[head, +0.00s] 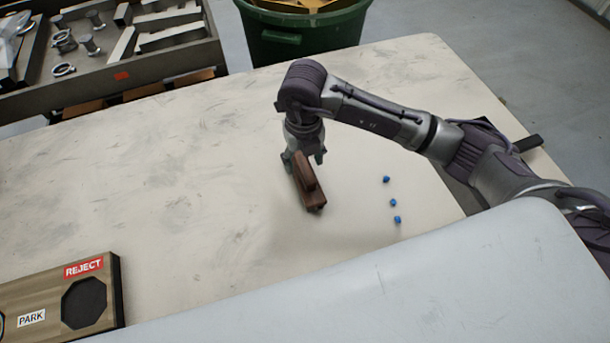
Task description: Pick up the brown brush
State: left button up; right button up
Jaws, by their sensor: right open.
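The brown brush (313,197) lies on the pale worktable (200,200), right of the middle of the head view. It has a dark brown block and a raised handle, and its far end is partly hidden by my right gripper. My right gripper (303,160) points down over the far end of the brush, with its fingers open around or beside it. I cannot tell whether the fingers touch it. My left gripper is not in view.
Several small blue pieces (393,202) lie right of the brush. A wooden board (55,297) with REJECT and PARK labels sits at the lower left. A tray of metal parts (165,62) and a green bin (305,38) stand beyond the table. The table's left middle is clear.

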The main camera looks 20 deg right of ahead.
aim_at(305, 168)
jog(key=f, duration=0.4)
jog(key=shift+d, duration=0.2)
grip_shut()
